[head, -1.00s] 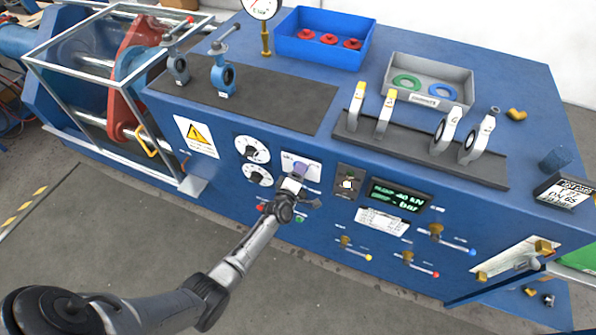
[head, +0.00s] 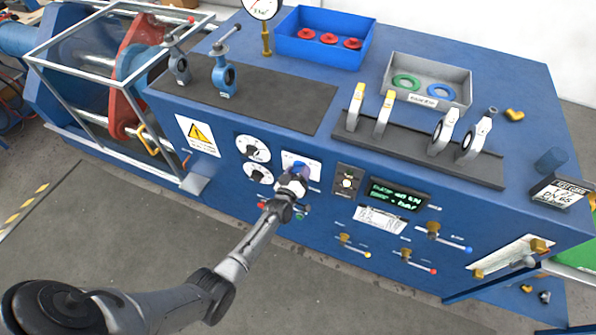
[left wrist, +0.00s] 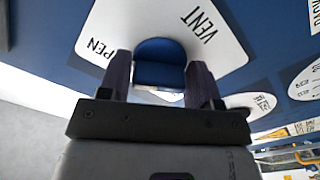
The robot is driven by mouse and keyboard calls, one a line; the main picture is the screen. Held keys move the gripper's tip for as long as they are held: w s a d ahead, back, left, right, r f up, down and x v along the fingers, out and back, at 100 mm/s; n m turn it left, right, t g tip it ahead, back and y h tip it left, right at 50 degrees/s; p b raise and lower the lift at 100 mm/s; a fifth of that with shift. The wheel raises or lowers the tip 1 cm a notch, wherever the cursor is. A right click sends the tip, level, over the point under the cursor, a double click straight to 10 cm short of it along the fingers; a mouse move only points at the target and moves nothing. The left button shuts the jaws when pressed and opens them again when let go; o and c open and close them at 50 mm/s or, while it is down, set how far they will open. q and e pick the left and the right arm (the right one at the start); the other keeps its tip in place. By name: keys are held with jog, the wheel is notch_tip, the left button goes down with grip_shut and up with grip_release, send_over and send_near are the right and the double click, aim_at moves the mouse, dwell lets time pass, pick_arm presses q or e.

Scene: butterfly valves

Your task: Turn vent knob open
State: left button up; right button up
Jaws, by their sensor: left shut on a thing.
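The blue vent knob (head: 299,168) is on the front panel of the blue bench, on a white label plate. It also shows in the left wrist view (left wrist: 160,62), between the two fingers. The label plate (left wrist: 210,50) reads "VENT" and, partly cut off, "PEN" at its left. My left gripper (head: 294,180) reaches the panel from below and is shut on the vent knob; its fingers also show in the left wrist view (left wrist: 160,80). The fingers hide part of the knob's sides. My right gripper is not in view.
Two white dials (head: 252,148) sit left of the knob. A small switch box (head: 347,181) and a green-text display (head: 398,196) sit to its right. Several brass valves with levers (head: 433,229) stick out lower right. The floor in front is clear.

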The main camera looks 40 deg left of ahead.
pick_arm(q)
jog(key=shift+m, duration=0.3)
dwell(0.4)
jog(key=o, duration=0.8)
jog(key=v, duration=1.3)
jog(key=shift+s+d+p, duration=0.15)
jog(key=shift+s+p, duration=0.25)
jog(key=shift+p, duration=0.05)
